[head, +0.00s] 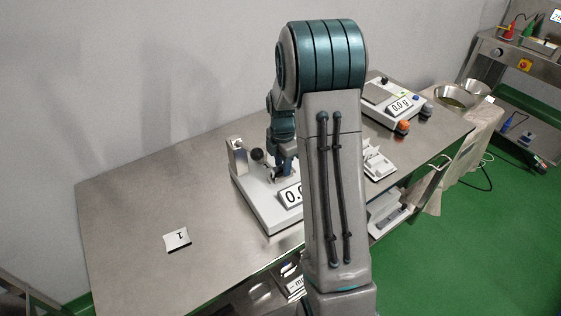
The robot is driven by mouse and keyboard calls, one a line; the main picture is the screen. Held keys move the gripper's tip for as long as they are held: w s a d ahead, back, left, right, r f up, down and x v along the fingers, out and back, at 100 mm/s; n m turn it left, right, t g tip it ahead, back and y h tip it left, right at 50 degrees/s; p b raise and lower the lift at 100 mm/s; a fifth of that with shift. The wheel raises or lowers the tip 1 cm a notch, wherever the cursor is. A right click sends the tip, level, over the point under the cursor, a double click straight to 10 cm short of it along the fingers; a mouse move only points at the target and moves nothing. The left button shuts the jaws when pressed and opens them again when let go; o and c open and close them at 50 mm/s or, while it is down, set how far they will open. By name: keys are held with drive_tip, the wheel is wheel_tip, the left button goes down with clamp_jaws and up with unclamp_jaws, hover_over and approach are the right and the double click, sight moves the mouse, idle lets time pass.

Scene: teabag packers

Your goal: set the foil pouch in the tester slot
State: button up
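My gripper (281,173) points down over a white bench device (258,207) on the steel table. The device has a silver upright block (238,156), a dark round knob (257,154) and a display (291,195) whose visible part reads "0.0". It looks like the tester, but I cannot make out its slot. My arm hides the device's right side and part of the display. The fingers are small and dark, so I cannot tell whether they are open or shut. I cannot make out a foil pouch; it may be hidden behind my arm or at the fingertips.
A white card marked 1 (177,239) lies on the steel table (130,215), whose left part is otherwise clear. A scale reading 0.0 g (398,106) and a small white fixture (377,163) are to the right. Metal bowls (455,98) stand beyond the table's right end.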

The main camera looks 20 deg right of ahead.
sight(282, 164)
wheel_tip(282, 164, up, 11)
drive_tip(key=s+a+r+m+t, duration=0.1)
drive_tip(key=s+a+r+m, duration=0.3)
drive_tip(key=s+m, duration=0.1)
drive_tip(key=s+a+m+t, duration=0.1)
drive_tip(key=s+a+m, duration=0.2)
drive_tip(key=s+m, duration=0.4)
drive_tip(key=s+a+m+t, duration=0.1)
drive_tip(key=s+a+m, duration=0.3)
drive_tip(key=s+m, duration=0.3)
drive_tip(key=s, duration=0.4)
drive_tip(key=shift+s+r+m, duration=0.25)
drive_tip(key=shift+r+m, duration=0.05)
drive_tip(key=shift+r, duration=0.1)
drive_tip(key=shift+d, duration=0.15)
